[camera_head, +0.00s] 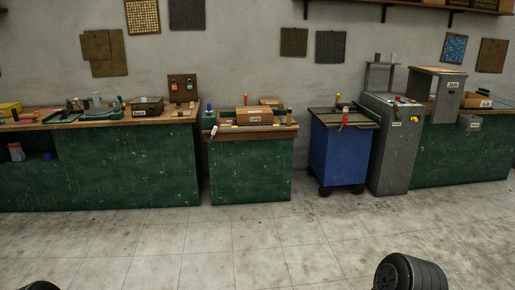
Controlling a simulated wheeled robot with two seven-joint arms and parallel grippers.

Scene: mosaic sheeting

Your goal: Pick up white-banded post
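I cannot make out a white-banded post for certain; the small upright pieces are too small to read. Small upright pieces stand on the middle green bench: a blue-topped one (209,109) at its left end, a red-topped one (245,98) behind the box and a dark one (289,117) at the right. A pale piece (213,131) lies at the bench's front left edge. A yellow-topped piece (337,98) and a red tool (343,123) are on the blue cart. Neither gripper shows; only dark rounded parts of my arms show at the bottom edge.
The middle bench (250,170) carries a cardboard box (254,116). A long green bench (120,170) is at left. The blue cart (338,155), a grey cabinet (392,150) and another bench (460,155) are at right. The tiled floor (220,240) in front is clear.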

